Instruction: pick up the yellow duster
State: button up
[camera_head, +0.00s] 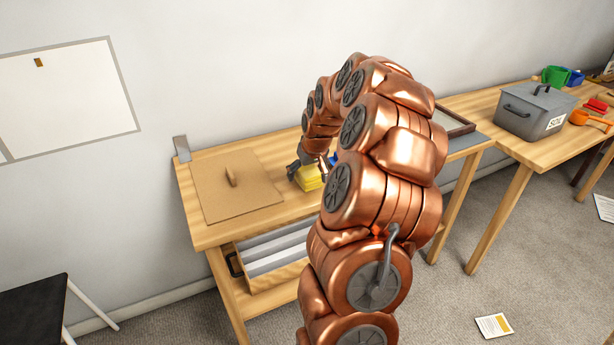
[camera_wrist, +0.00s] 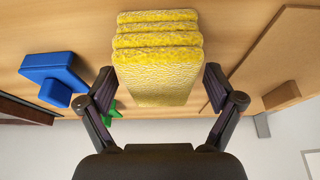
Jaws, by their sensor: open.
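The yellow duster (camera_wrist: 155,75) is a folded, textured cloth lying on the wooden table. In the wrist view it sits between the two fingers of my gripper (camera_wrist: 160,92), which are open, with a finger on each side of it. I cannot tell whether either finger touches it. In the head view the duster (camera_head: 308,178) shows beside my gripper (camera_head: 305,168), partly hidden by my arm.
A brown board with a handle (camera_head: 235,190) lies left of the duster. A blue object (camera_wrist: 55,75) and a green object (camera_wrist: 109,110) are on the other side. An open drawer (camera_head: 275,252) is under the tabletop. A grey lidded box (camera_head: 535,112) stands on the right table.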

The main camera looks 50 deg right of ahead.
jog(key=c, duration=1.2)
jog(key=shift+c, duration=0.2)
jog(key=shift+r, duration=2.05)
jog(key=s+a+b, duration=0.1)
jog(key=s+a, duration=0.2)
jog(key=s, duration=0.4)
jog(key=s+a+r+b, duration=0.1)
jog(key=s+a, duration=0.2)
jog(key=s, duration=0.4)
jog(key=shift+s+a+r, duration=0.2)
jog(key=shift+s+a, duration=0.05)
jog(key=shift+a, duration=0.15)
